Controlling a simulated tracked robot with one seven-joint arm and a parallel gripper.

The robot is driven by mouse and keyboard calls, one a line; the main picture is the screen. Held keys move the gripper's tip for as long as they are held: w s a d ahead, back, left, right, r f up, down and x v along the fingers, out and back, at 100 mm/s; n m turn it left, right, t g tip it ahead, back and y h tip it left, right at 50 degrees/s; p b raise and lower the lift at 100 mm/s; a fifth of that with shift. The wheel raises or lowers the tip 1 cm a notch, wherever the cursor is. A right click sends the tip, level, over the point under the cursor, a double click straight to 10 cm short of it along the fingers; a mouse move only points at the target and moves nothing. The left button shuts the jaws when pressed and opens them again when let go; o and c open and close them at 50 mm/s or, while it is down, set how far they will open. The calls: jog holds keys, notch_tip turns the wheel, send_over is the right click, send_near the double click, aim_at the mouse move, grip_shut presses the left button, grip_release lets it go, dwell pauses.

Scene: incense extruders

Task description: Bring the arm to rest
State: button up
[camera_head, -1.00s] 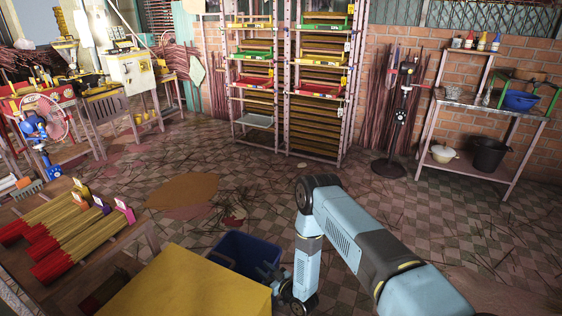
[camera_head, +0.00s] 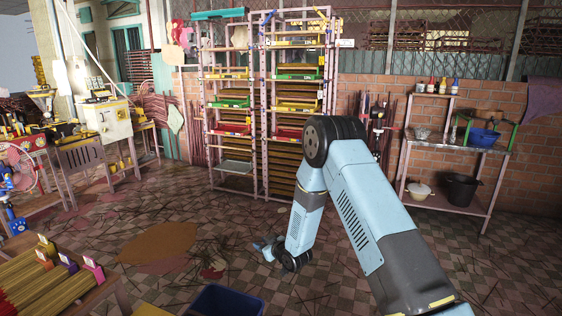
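My blue and grey arm reaches in from the lower right and bends at a dark elbow joint, its forearm hanging down. My gripper (camera_head: 265,248) is at the end of the forearm, small and partly hidden by the wrist. It is above the tiled floor, beyond and to the right of the blue bin (camera_head: 228,301). I see nothing held in it, but I cannot make out whether its fingers are open or shut.
A table with incense bundles (camera_head: 40,285) is at lower left. Machines (camera_head: 105,118) stand at the left. A tall rack (camera_head: 258,130) stands at the back, behind my arm. A shelf stand (camera_head: 450,205) with a black bucket (camera_head: 461,189) is at the right. The middle floor is mostly open.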

jog(key=s+d+r+m+h, duration=0.1)
jog(key=d+r+h, duration=0.1)
jog(key=d+r, duration=0.5)
jog(key=s+d+r+m+h, duration=0.1)
jog(key=s+d+r+h, duration=0.15)
jog(key=r, duration=0.85)
jog(key=s+d+r+m+h, duration=0.1)
jog(key=d+r, duration=0.5)
jog(key=r, duration=0.2)
jog(key=s+d+r+m+g+h, duration=0.2)
jog(key=s+d+r+m+h, duration=0.1)
jog(key=s+d+r, duration=0.8)
jog(key=s+d+r+m+g, duration=0.1)
jog(key=s+d+r+m, duration=0.1)
jog(key=s, duration=1.3)
jog(key=s+d+r+m+g, duration=0.1)
jog(key=s+d+r+g, duration=0.1)
jog(key=s, duration=1.3)
jog(key=shift+r+m, duration=0.4)
jog(key=shift+r, duration=0.05)
jog(key=shift+d, duration=0.1)
